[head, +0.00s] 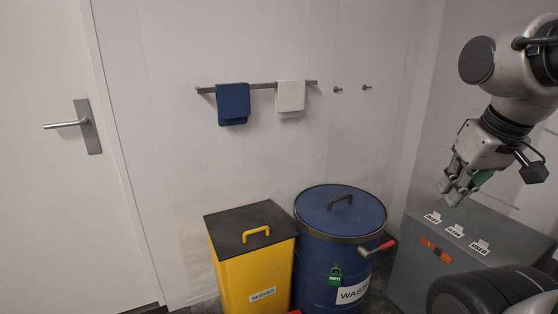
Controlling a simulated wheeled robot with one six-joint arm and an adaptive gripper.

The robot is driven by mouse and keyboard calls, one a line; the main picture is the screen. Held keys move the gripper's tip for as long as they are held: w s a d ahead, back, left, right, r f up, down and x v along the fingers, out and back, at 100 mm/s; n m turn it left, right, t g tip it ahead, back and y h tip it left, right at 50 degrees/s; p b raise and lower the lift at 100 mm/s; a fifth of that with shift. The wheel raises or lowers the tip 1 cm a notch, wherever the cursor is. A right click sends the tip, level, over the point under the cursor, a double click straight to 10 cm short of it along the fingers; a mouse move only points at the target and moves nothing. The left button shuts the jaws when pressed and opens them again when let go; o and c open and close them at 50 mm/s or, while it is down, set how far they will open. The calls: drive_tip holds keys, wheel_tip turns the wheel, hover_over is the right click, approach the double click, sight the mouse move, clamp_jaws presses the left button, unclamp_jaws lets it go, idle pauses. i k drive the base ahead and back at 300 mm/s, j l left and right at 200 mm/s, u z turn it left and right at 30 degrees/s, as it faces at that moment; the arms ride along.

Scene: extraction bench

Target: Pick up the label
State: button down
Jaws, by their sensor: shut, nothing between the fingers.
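Several small white labels with dark print stand in a row on top of a grey cabinet (510,232) at the right in the head view: a left one (432,218), a middle one (455,230) and a right one (480,247). Their print is too small to read surely. My gripper (450,194) is shut and empty, pointing down and left above the cabinet. It is apart from the labels, higher than them in the picture. Which label is meant cannot be told.
A towel rail (262,86) hangs behind.

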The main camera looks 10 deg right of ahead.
sight(481, 246)
drive_tip(key=l+z, duration=0.1)
drive_tip(key=z, duration=0.35)
drive_tip(key=l+z, duration=0.1)
drive_tip(key=z, duration=0.35)
drive_tip(key=i+l+z, duration=0.1)
drive_tip(key=z, duration=0.35)
